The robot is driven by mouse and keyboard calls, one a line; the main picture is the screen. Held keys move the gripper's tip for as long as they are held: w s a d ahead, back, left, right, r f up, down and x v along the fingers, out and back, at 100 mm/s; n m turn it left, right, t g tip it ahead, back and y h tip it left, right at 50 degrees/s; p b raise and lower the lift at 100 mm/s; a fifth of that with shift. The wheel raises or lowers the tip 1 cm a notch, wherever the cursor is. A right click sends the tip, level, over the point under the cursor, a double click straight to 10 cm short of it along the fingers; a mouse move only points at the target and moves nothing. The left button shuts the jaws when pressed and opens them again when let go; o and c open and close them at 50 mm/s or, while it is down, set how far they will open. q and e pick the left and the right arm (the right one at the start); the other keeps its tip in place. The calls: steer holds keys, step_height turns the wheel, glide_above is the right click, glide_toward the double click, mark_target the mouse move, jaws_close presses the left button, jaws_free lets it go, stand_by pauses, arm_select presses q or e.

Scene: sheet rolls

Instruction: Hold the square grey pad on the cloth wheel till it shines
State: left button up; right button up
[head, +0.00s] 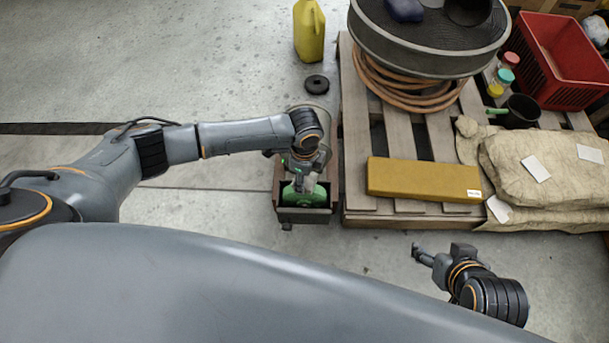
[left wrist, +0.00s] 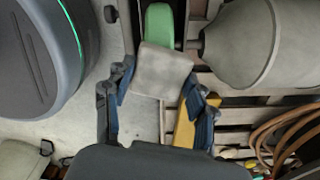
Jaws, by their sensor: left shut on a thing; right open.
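The square grey pad (left wrist: 163,70) is between the fingers of my left gripper (left wrist: 158,90), which is shut on it in the left wrist view. The pad's far edge overlaps the green rim of a wheel (left wrist: 160,25); I cannot tell whether they touch. In the head view the green wheel (head: 296,195) sits in a dark open-topped housing, with my left gripper (head: 305,172) directly over it and hiding the pad's outline. My right gripper (head: 432,254) is open and empty over the floor at the lower right.
A wooden pallet (head: 409,140) stands right of the wheel, with a mustard-yellow block (head: 423,180), paper sacks (head: 545,165), a hose coil under a round drum (head: 428,45) and a red crate (head: 565,70). A yellow jug (head: 309,32) stands behind. The floor at left is clear.

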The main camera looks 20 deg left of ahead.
arm_select(q)
steer(key=shift+f+b, duration=0.75)
steer(key=shift+f, duration=0.1)
arm_select(e)
steer(key=w+a+r+t+y, duration=0.1)
steer(key=w+a+r+t, duration=0.2)
steer(key=w+r+t, duration=0.2)
steer(key=shift+w+r, duration=0.15)
steer(key=shift+w, duration=1.25)
arm_select(q)
steer(key=shift+f+b, duration=0.3)
steer(key=shift+f, duration=0.1)
arm_select(e)
steer(key=shift+w+a+r+t+y, duration=0.15)
steer(key=shift+w+r+t+y, duration=0.25)
steer(key=shift+w+r+t, duration=0.15)
arm_select(q)
steer(key=shift+d, duration=0.2)
arm_select(e)
steer(key=shift+s+f+g, duration=0.25)
steer(key=shift+s+f, duration=0.1)
steer(key=shift+s+d+f, duration=0.15)
steer(key=shift+d, duration=0.05)
arm_select(q)
steer(key=shift+w+d+p, duration=0.1)
steer(key=shift+d+p, duration=0.2)
arm_select(e)
steer(key=shift+s+d+f+g+h, duration=0.25)
steer(key=shift+s+f+g+h, duration=0.05)
steer(key=shift+s+f+g, duration=0.25)
